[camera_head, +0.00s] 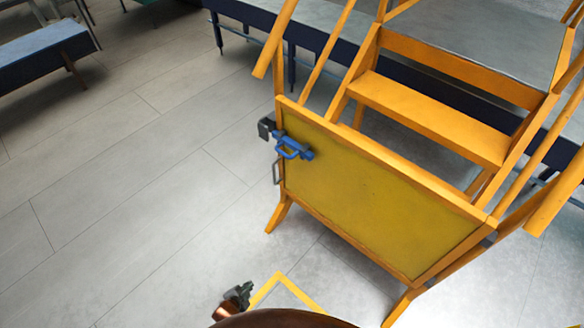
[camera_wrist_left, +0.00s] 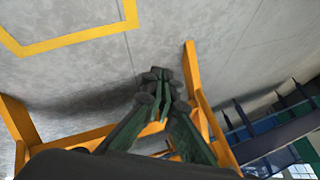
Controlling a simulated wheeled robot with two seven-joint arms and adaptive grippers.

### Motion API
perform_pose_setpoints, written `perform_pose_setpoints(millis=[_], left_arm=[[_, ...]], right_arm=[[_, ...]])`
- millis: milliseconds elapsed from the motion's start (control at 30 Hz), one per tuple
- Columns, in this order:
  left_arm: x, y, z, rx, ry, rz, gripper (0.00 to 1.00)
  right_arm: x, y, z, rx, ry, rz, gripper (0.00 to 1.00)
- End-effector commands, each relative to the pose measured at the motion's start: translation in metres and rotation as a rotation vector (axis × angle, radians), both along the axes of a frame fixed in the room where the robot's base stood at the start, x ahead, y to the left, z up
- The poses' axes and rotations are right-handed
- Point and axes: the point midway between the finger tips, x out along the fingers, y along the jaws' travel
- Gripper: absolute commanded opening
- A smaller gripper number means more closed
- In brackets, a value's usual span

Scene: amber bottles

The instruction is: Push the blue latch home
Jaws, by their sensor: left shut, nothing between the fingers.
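The blue latch (camera_head: 293,148) is mounted near the upper left corner of a yellow panel (camera_head: 375,195) on an orange-yellow stair frame. A dark block (camera_head: 266,128) sits just left of the latch, at the panel's edge. I cannot tell how far the bolt reaches into that block. My left gripper (camera_head: 240,291) is low in the head view, below and well apart from the latch. In the left wrist view its fingers (camera_wrist_left: 160,76) meet at the tips, shut and empty. The latch cannot be made out in the wrist view. My right gripper is not in view.
Yellow steps (camera_head: 430,115) rise behind the panel, with slanted rails at both sides. A yellow marking (camera_head: 268,289) lies on the floor near my gripper. A blue bench (camera_head: 40,55) stands at far left. The grey floor left of the panel is clear.

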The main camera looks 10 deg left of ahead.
Motion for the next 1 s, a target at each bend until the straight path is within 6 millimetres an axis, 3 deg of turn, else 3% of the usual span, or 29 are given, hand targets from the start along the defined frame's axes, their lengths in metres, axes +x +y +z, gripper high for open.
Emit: perform_pose_setpoints(millis=[33, 100, 167, 300, 433, 500, 600, 700, 800, 1000], left_arm=[[0.034, -0.012, 0.021, 0.029, -0.072, -0.058, 0.0], [0.075, -0.028, 0.061, 0.08, -0.173, -0.136, 0.0], [0.106, -0.042, 0.099, 0.13, -0.261, -0.2, 0.0], [0.164, -0.074, 0.197, 0.259, -0.477, -0.325, 0.0], [0.193, -0.099, 0.293, 0.388, -0.67, -0.405, 0.0], [0.199, -0.11, 0.34, 0.452, -0.764, -0.431, 0.0], [0.2, -0.119, 0.396, 0.534, -0.869, -0.45, 0.0], [0.197, -0.124, 0.436, 0.59, -0.945, -0.457, 0.0], [0.193, -0.126, 0.46, 0.626, -0.987, -0.458, 0.0], [0.191, -0.127, 0.472, 0.644, -1.008, -0.458, 0.0]], right_arm=[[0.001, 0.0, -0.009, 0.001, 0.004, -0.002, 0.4], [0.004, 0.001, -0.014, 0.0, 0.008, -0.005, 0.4], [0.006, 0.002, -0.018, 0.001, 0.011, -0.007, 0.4], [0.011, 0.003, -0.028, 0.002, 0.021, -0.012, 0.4], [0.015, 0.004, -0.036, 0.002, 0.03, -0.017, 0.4], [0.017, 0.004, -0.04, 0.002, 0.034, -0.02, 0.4], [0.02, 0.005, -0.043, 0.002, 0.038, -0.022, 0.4], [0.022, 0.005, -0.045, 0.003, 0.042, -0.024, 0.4], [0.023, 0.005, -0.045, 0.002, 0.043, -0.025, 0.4], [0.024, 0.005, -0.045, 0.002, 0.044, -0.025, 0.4]])
